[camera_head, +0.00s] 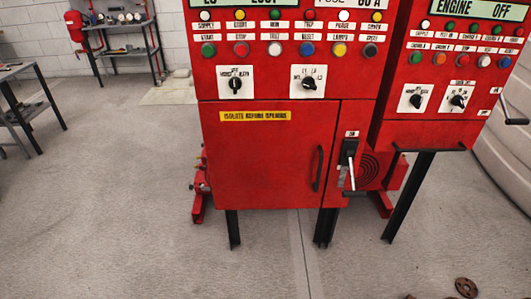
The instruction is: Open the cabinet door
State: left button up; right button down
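The red cabinet door (262,155) is on the lower front of the red control cabinet, in the middle of the head view. It looks closed, flush with the front. A yellow label (255,116) is near its top. A black vertical handle (318,168) is at the door's right side. To its right, on a narrow red panel, is a black lever switch with a light grip (347,165), standing roughly upright.
A second red panel (440,100) on black legs stands at the right. Black legs (233,230) carry the main cabinet. A dark workbench (25,110) is at the left and a shelf rack (125,45) at the back left. The floor before the door is clear. A small rusty disc (466,287) lies at lower right.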

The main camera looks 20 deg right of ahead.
aim_at(261, 154)
jog(key=l+z, duration=0.25)
jog(key=z, duration=0.15)
jog(key=i+l+z, duration=0.15)
jog(key=z, duration=0.2)
jog(key=i+l+z, duration=0.1)
jog(key=z, duration=0.3)
jog(key=i+l+z, duration=0.15)
jog(key=z, duration=0.2)
jog(key=l, duration=0.15)
